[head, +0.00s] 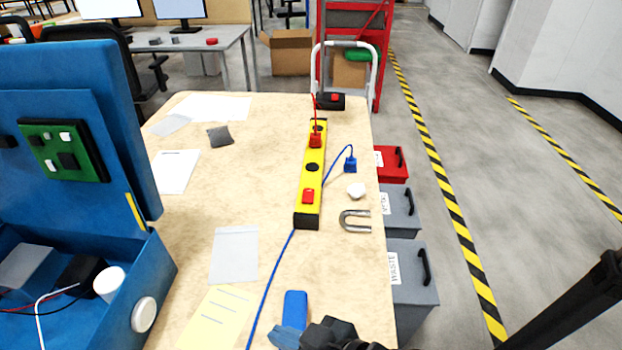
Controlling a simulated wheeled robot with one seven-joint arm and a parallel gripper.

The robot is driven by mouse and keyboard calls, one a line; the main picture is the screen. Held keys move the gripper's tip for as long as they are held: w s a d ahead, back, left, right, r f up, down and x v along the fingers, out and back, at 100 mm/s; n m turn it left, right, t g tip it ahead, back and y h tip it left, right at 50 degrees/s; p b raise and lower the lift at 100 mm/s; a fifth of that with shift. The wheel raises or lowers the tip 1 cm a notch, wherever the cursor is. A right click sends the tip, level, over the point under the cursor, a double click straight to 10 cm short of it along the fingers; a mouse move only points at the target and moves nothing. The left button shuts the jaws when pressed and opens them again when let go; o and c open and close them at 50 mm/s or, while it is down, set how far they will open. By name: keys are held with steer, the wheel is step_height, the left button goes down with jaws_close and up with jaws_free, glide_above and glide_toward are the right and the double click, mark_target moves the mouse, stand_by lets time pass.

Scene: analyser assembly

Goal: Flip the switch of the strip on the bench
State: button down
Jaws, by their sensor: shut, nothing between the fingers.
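The yellow power strip (311,180) with black ends lies lengthwise on the wooden bench (215,165), right of its middle. Its red switch (308,196) is near the near end; I cannot tell which way it is tilted. A red plug (316,140) sits in the strip towards its far end, and a dark socket (312,167) between plug and switch looks empty. My gripper (335,334) shows as a dark shape at the bottom edge, partly cut off, nearer than the strip and apart from it. It is shut and empty.
A blue plug (350,165), a white lump (356,190) and a horseshoe magnet (356,221) lie right of the strip. A blue cable (267,290) runs from its near end. A blue object (295,308) lies beside my gripper. An open blue case (150,275) stands left.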

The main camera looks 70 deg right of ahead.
steer(key=w+d+g+y, duration=0.1)
steer(key=w+d, duration=0.3)
steer(key=w, duration=0.8)
steer(key=w+d+r+n+g+y+p, duration=0.1)
steer(key=w+d+r+n+g+p, duration=0.15)
steer(key=w+d, duration=0.6)
steer(key=s+d+r+n+g, duration=0.1)
steer(key=s+d+r+g, duration=0.1)
steer(key=d, duration=0.6)
steer(key=s+d+r+n+g, duration=0.1)
steer(key=s+d+r, duration=0.3)
steer(key=d, duration=0.5)
steer(key=s+d+r+n+g, duration=0.2)
steer(key=s+d, duration=0.3)
steer(key=d, duration=0.3)
steer(key=shift+d+r+g, duration=0.3)
steer(key=shift+r+g, duration=0.05)
steer(key=shift+r, duration=0.1)
steer(key=shift+w+f+y, duration=0.15)
steer(key=shift+y, duration=0.15)
